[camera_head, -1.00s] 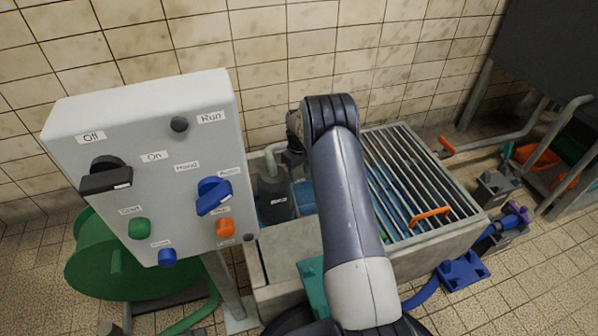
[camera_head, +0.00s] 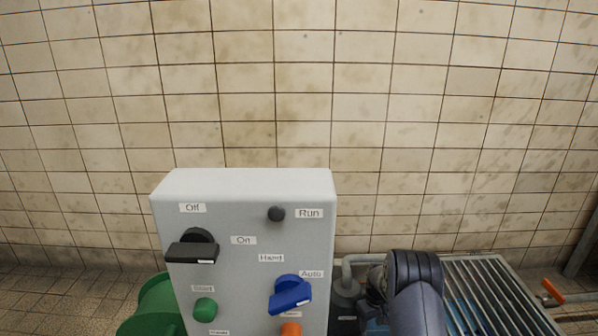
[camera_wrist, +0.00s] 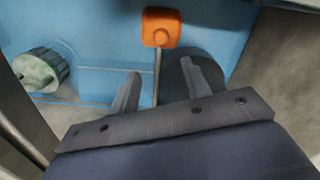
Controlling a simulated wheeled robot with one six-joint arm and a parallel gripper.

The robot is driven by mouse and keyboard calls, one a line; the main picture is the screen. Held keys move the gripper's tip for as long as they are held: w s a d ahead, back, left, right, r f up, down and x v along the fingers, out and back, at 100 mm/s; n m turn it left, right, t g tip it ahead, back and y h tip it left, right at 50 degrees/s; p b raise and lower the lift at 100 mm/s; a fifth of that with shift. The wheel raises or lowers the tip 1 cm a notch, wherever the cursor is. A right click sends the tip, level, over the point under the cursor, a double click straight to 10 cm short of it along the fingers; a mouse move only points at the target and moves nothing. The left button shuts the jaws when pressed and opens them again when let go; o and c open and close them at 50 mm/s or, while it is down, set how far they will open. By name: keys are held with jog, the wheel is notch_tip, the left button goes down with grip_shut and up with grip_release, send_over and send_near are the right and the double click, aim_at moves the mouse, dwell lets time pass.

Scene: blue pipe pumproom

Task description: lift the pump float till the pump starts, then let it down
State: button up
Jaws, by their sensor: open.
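In the wrist view an orange block (camera_wrist: 161,27) sits on a thin grey rod (camera_wrist: 157,72); it looks like the pump float or its grip. My gripper (camera_wrist: 168,80) is open, with the rod running between its fingers in the picture. The orange block lies beyond the fingertips, and I see no clear contact. In the head view the grey pump (camera_head: 345,298) is partly hidden by the panel and my arm. The round lamp (camera_head: 276,214) beside the Run label is dark. My gripper and the float are not visible there.
A grey control panel (camera_head: 240,255) stands left of my arm, with a black switch (camera_head: 193,248) and a blue Hand/Auto switch (camera_head: 289,293). A metal grating (camera_head: 490,295) lies to the right. The wrist view shows a grey-green ribbed knob (camera_wrist: 40,69) at left.

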jog(key=shift+s+f, duration=0.2)
jog(key=shift+f, duration=0.15)
